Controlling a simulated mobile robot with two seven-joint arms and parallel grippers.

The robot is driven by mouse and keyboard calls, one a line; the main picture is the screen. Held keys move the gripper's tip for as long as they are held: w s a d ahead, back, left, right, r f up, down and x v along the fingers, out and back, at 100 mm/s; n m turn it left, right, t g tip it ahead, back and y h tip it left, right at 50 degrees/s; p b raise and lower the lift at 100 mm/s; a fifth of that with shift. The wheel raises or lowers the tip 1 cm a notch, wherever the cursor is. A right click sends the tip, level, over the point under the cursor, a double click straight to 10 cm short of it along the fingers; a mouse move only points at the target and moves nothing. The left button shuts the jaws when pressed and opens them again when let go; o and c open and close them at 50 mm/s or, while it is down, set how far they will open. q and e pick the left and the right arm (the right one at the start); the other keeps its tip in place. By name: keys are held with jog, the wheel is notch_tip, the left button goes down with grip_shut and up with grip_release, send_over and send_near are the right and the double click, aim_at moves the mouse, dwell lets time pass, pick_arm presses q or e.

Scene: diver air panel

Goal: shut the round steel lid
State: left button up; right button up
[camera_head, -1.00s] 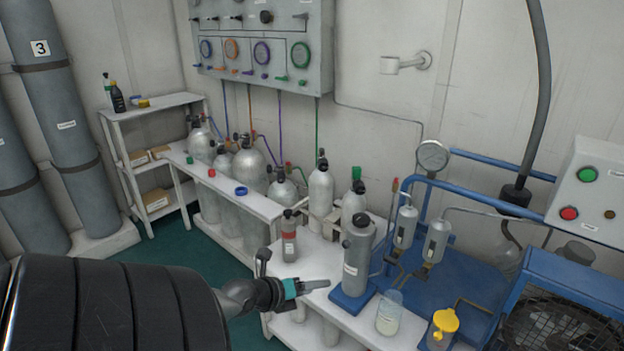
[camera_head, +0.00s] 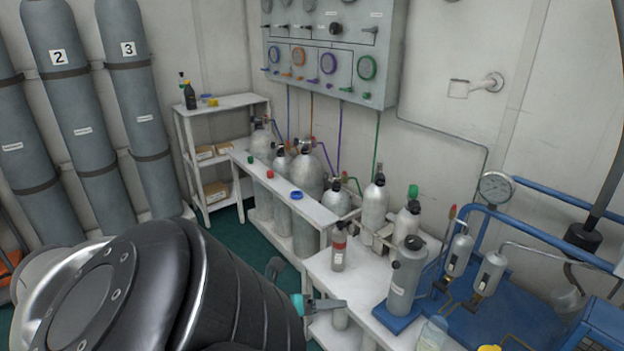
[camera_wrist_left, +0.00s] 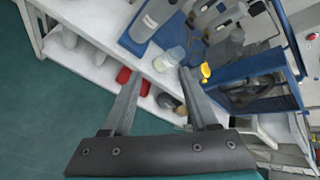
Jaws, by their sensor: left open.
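I cannot make out a round steel lid for certain in either view. A grey steel canister (camera_head: 405,280) with a dark cap stands upright on a blue base at the bench's right part; it has no clear separate lid. My left gripper (camera_head: 343,305) shows in the head view beyond my dark arm, in front of the bench's near edge. In the left wrist view the fingers of my left gripper (camera_wrist_left: 158,80) are spread with nothing held between them, over the bench's edge. My right gripper is in neither view.
The white bench (camera_head: 350,270) carries a small grey-and-red bottle (camera_head: 338,248) and a clear beaker (camera_head: 432,335). Several steel cylinders (camera_head: 308,175) stand behind a low white shelf. A gauge panel (camera_head: 335,60) hangs on the wall. Green floor (camera_head: 233,226) is free left of the bench.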

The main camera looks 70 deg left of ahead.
pick_arm(q)
jog(key=shift+p+v, duration=1.8)
jog(key=shift+v, duration=0.35)
